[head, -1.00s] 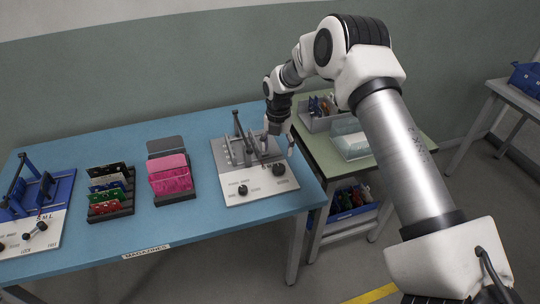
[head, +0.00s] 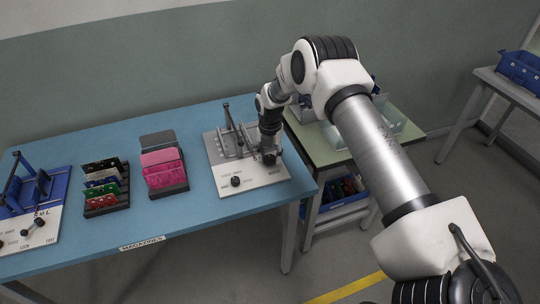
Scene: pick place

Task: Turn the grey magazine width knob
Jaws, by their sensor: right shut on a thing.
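A small black knob (head: 236,181) on the panel's left side is free. My right gripper (head: 269,157) points down at the right side of the panel, where a second, larger dark knob sits. It is shut on that knob, which it mostly hides. The panel lettering is too small to read. My left gripper is not in view.
A pink-card rack (head: 166,170) and a rack of coloured boards (head: 105,187) stand left of the magazine. A blue magazine (head: 34,191) is at the far left. A green side table (head: 331,151) with bins adjoins on the right. Bare blue table (head: 200,215) lies in front.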

